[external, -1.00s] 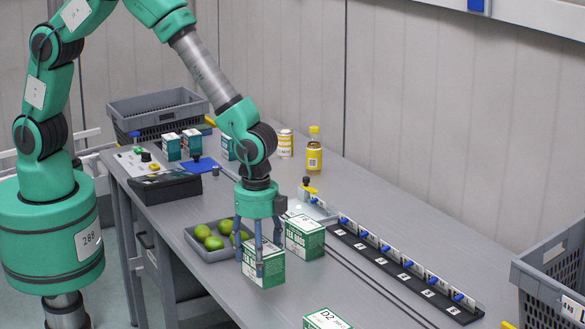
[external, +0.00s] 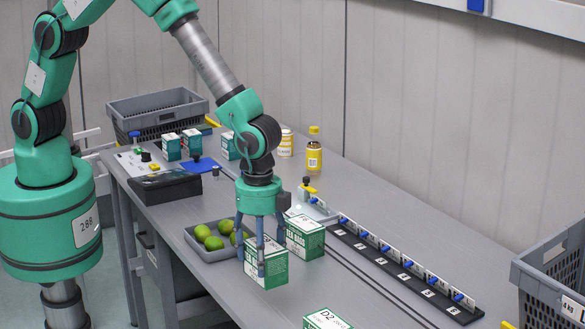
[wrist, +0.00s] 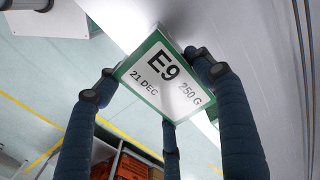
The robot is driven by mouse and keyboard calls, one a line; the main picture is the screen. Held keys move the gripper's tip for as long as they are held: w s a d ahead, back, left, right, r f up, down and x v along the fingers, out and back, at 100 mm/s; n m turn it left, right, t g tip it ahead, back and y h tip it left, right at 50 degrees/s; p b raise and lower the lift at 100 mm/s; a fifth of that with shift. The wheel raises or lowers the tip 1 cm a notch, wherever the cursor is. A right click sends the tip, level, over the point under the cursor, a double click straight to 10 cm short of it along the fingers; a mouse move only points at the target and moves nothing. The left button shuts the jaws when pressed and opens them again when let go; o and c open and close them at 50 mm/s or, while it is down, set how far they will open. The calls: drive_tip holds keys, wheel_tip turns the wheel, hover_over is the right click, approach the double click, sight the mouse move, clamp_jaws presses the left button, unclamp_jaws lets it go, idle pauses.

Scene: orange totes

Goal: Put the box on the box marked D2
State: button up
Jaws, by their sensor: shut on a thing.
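My gripper (external: 262,240) points down over the table, its fingers shut on a green and white box (external: 268,268). In the wrist view the fingers (wrist: 165,100) close around this box (wrist: 163,76), whose top reads E9, 21 DEC, 250 G. I cannot tell whether its underside touches the table. The box marked D2 (external: 326,320) stands at the bottom of the external view, in front and to the right of the held box; its lower part is cut off by the frame edge.
Another green and white box (external: 306,238) stands close behind the held one. A grey tray of green fruit (external: 210,250) is just left. A rack with numbered slots (external: 400,268) runs along the right. A grey crate (external: 545,285) stands far right. Bare table lies between rack and D2.

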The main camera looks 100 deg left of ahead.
drive_tip(key=w+d+r+p, duration=0.2)
drive_tip(key=d+r+p, duration=0.3)
drive_tip(key=d, duration=0.5)
drive_tip(key=shift+w+r+m+p, duration=0.3)
drive_tip(key=shift+r+p, duration=0.1)
drive_tip(key=shift+p, duration=0.6)
drive_tip(key=shift+w+d, duration=0.1)
drive_tip(key=shift+w, duration=0.05)
drive_tip(key=p, duration=0.3)
hover_over(324, 324)
drive_tip(key=shift+f, duration=0.8)
drive_tip(key=shift+f+p, duration=0.4)
drive_tip(key=shift+f, duration=1.3)
drive_tip(key=shift+f, duration=0.2)
